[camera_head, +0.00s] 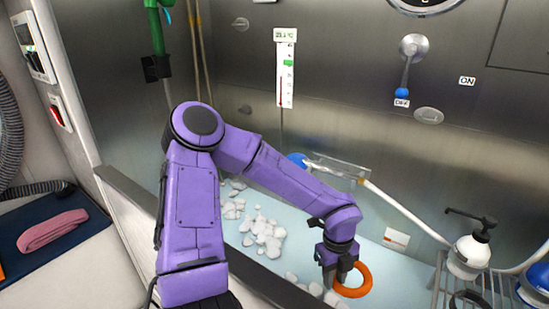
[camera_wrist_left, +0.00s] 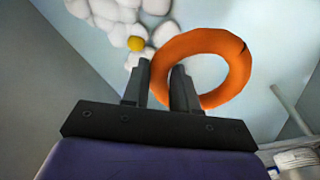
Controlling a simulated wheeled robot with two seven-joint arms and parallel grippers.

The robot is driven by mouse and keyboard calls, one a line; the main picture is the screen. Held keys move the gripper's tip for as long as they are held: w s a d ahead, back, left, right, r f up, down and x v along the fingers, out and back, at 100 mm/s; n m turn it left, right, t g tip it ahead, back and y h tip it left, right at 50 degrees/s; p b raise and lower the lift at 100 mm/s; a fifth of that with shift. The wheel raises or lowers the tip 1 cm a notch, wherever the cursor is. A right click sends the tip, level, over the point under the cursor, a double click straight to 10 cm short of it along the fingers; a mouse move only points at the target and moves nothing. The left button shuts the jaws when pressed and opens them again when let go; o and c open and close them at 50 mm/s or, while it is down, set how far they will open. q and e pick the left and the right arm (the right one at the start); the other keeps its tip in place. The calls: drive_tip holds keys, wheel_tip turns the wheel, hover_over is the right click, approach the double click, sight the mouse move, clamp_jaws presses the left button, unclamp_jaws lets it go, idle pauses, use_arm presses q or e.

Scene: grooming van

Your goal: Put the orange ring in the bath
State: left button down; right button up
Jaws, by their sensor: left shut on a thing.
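The orange ring (camera_head: 364,283) is held by my left gripper (camera_head: 338,277), over the bath in the head view. In the left wrist view, the orange ring (camera_wrist_left: 240,65) sits at the fingers (camera_wrist_left: 162,82), which are shut on its left side. The bath (camera_head: 385,262) has a pale blue floor with white foam clumps on it. I cannot tell exactly how high the ring is above the bath floor. My right gripper is not in view.
A white pump bottle (camera_head: 470,252) stands on a wire rack (camera_head: 445,285) at the right. A white hose or rail (camera_head: 405,212) runs across the bath. A pink towel (camera_head: 52,230) lies at the left. A yellow ball (camera_wrist_left: 136,44) sits among the foam.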

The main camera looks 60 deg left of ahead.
use_arm(q)
drive_tip(key=shift+s+d+f+m, duration=0.4)
drive_tip(key=shift+s+f+m, duration=0.3)
drive_tip(key=shift+f, duration=0.1)
drive_tip(key=b, duration=0.1)
hover_over(322, 279)
drive_tip(key=f, duration=1)
drive_tip(key=shift+a, duration=0.2)
wheel_tip(322, 279, down, 3)
drive_tip(key=shift+w+a+r+m, duration=0.1)
drive_tip(key=shift+r+m, duration=0.05)
drive_tip(key=shift+m, duration=0.15)
drive_tip(key=shift+w+f, duration=0.1)
drive_tip(key=shift+f, duration=0.2)
drive_tip(key=shift+b, duration=0.3)
